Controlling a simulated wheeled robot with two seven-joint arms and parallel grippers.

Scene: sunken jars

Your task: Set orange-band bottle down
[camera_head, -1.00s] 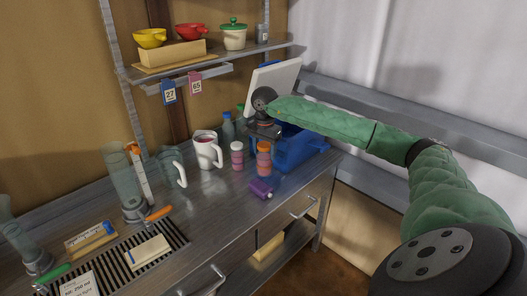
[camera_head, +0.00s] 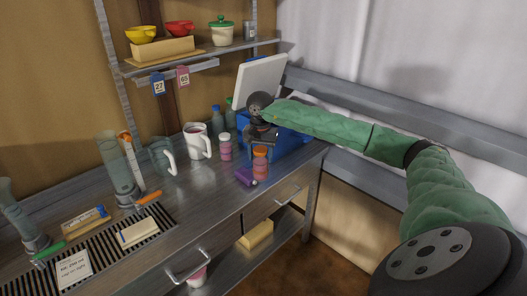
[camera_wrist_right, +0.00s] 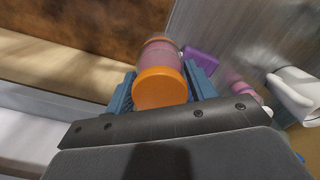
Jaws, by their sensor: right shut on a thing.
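The orange-band bottle (camera_head: 260,166), pink with an orange cap, is upright at the front edge of the metal counter (camera_head: 205,213). My right gripper (camera_head: 261,143) is shut on it from above. In the right wrist view its orange cap (camera_wrist_right: 160,88) lies between the two blue fingers. I cannot tell whether its base touches the counter. My left gripper is not in view.
A purple item (camera_head: 246,177) lies just left of the bottle. A pink bottle with a white cap (camera_head: 225,148), a white mug (camera_head: 197,142) and a blue bin (camera_head: 290,140) stand behind. Open counter lies to the left front.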

